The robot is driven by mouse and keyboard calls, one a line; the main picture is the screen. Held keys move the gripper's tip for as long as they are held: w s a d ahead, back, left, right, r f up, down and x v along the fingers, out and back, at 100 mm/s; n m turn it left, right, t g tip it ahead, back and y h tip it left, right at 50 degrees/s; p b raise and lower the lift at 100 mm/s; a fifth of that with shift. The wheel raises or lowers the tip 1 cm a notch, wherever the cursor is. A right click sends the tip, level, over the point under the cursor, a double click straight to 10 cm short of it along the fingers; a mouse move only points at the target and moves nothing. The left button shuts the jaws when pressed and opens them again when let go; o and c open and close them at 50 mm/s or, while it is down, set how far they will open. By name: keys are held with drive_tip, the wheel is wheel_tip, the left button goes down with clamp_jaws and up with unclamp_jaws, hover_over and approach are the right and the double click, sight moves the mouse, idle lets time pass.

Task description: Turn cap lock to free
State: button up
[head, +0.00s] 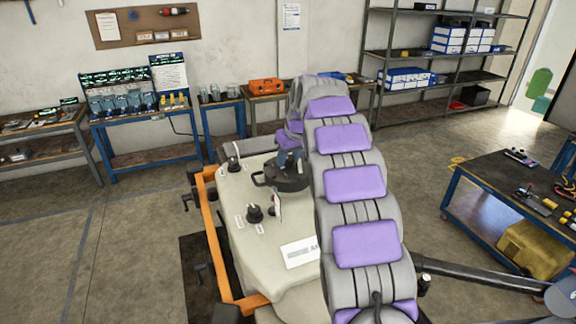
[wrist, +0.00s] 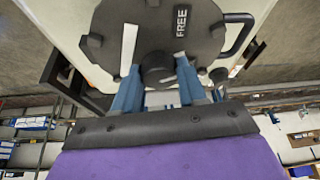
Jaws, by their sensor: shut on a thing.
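The cap (head: 280,180) is a dark round disc on top of the cream drone tank (head: 240,205). In the head view, my gripper (head: 290,160) is at the cap's far side, partly hidden by my grey and purple arm.
Smaller dark fittings (head: 255,213) stand on the tank, which has an orange frame (head: 213,235) along its left side. A blue workbench (head: 145,120) and shelves (head: 445,55) line the back wall. A tool cart (head: 515,195) stands at the right. Floor at the left is clear.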

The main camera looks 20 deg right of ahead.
drive_tip(key=n+b, duration=0.1)
drive_tip(key=n+y+b, duration=0.1)
drive_tip(key=n, duration=0.1)
drive_tip(key=shift+w+d+f+n, duration=0.1)
drive_tip(key=shift+f+n, duration=0.05)
drive_tip(key=shift+n, duration=0.15)
drive_tip(key=shift+n+g+y, duration=0.4)
drive_tip(key=shift+n+y, duration=0.2)
drive_tip(key=shift+n, duration=0.6)
drive_tip(key=shift+r+n, duration=0.2)
drive_tip(key=shift+n, duration=0.2)
drive_tip(key=o, duration=1.1)
drive_tip(key=shift+d, duration=0.15)
drive_tip(key=shift+c, duration=0.2)
drive_tip(key=shift+r+p, duration=0.1)
drive_tip(key=shift+p, duration=0.2)
drive_tip(key=p+v, duration=0.4)
drive_tip(key=v, duration=0.3)
drive_tip(key=shift+d, duration=0.2)
